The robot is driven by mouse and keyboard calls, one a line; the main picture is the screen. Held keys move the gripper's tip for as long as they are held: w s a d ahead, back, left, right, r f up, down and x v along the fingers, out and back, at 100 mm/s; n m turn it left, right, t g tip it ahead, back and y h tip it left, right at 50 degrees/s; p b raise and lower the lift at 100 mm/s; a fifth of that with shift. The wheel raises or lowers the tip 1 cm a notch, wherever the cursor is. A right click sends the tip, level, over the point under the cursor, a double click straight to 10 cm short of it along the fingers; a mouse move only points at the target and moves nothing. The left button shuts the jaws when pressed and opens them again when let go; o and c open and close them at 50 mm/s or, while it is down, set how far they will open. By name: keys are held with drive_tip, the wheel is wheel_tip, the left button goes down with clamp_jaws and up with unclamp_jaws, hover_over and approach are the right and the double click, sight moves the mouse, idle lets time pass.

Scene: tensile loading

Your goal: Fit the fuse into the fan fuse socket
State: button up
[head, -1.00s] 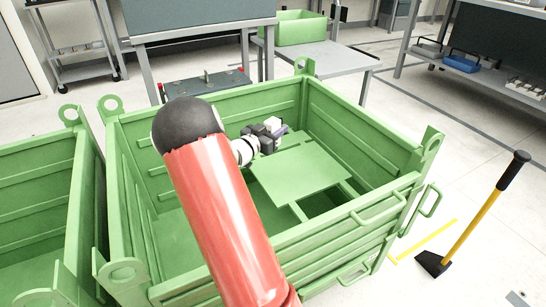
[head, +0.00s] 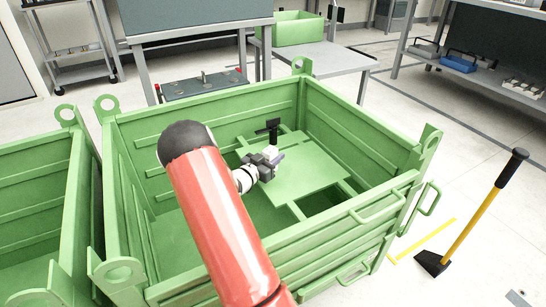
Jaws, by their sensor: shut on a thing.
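My gripper (head: 266,162), dark grey, is low inside the green crate, over the green plate. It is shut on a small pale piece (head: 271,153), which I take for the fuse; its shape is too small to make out. A black upright part (head: 272,128) stands just beyond the gripper at the plate's far edge. It may be the fan fuse socket, but I cannot tell. The held piece appears on the near side of it; whether they touch is unclear.
The green crate (head: 150,118) has tall walls around my gripper, and the flat green plate (head: 310,172) lies inside it. A dark opening (head: 322,201) is at the near right. Another green crate (head: 35,200) stands left. A yellow-handled tool (head: 475,215) stands at right.

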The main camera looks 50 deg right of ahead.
drive_tip(key=shift+f, duration=0.15)
drive_tip(key=o, duration=1)
